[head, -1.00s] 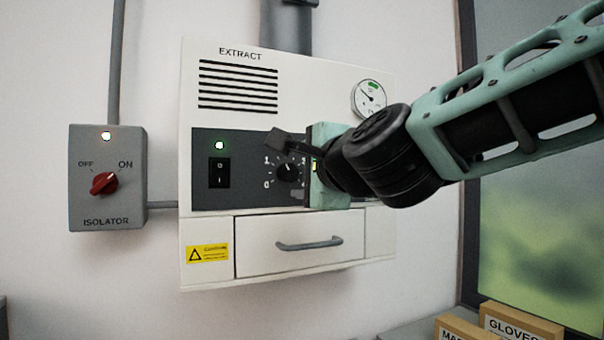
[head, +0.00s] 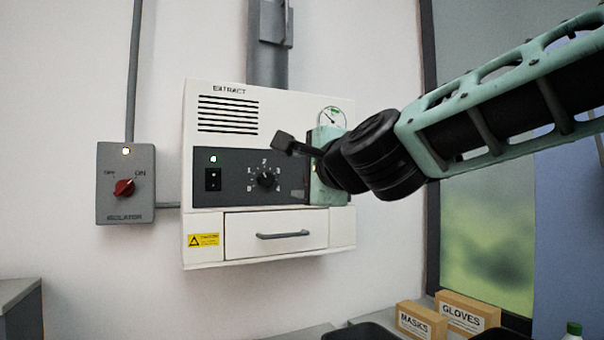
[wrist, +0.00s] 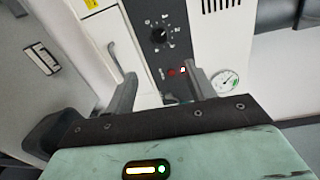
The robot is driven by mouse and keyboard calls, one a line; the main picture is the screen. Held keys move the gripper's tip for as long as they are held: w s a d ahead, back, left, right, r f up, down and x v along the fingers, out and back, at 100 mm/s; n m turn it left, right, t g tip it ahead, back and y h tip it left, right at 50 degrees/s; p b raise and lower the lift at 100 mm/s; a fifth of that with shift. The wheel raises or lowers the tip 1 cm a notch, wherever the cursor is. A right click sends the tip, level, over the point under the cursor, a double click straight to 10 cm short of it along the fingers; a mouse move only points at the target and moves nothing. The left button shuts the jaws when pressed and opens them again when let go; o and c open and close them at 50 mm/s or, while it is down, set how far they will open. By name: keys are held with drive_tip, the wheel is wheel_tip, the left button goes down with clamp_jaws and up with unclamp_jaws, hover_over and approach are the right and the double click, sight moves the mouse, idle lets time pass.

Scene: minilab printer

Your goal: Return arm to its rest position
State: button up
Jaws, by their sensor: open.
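My gripper (head: 285,143) is in front of the right part of the white extract unit (head: 205,165) in the head view. One dark finger shows above and to the right of the black dial (head: 265,178). In the wrist view the two fingers of my gripper (wrist: 155,68) stand apart, with nothing between them. The dial also shows in the wrist view (wrist: 158,35), beyond the fingertips and apart from them. My arm reaches in from the right and hides part of the dark panel and the lower gauge.
The grey isolator box (head: 125,205) with a red knob is on the wall at left, its lamp lit. The closed drawer (head: 290,232) is below the panel. Boxes of masks (head: 420,320) and gloves (head: 466,314) stand at lower right.

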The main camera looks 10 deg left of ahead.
idle(0.4)
drive_tip(key=s+d+f+n+g+h+p, duration=0.15)
drive_tip(key=s+f+n+g, duration=0.25)
drive_tip(key=s+f+n, duration=0.4)
drive_tip(key=s+d+f+n+g+p, duration=0.2)
drive_tip(key=s+f+n+g+p, duration=0.15)
drive_tip(key=s+f, duration=0.45)
drive_tip(key=s+d+f+n+g+h+p, duration=0.1)
drive_tip(key=s+d+f+n+g+h, duration=0.6)
drive_tip(key=s+d+f, duration=0.7)
drive_tip(key=s+d+n, duration=0.1)
drive_tip(key=d, duration=0.2)
drive_tip(key=shift+f+p, duration=0.15)
drive_tip(key=shift+p, duration=0.25)
drive_tip(key=shift+n, duration=0.25)
idle(2.6)
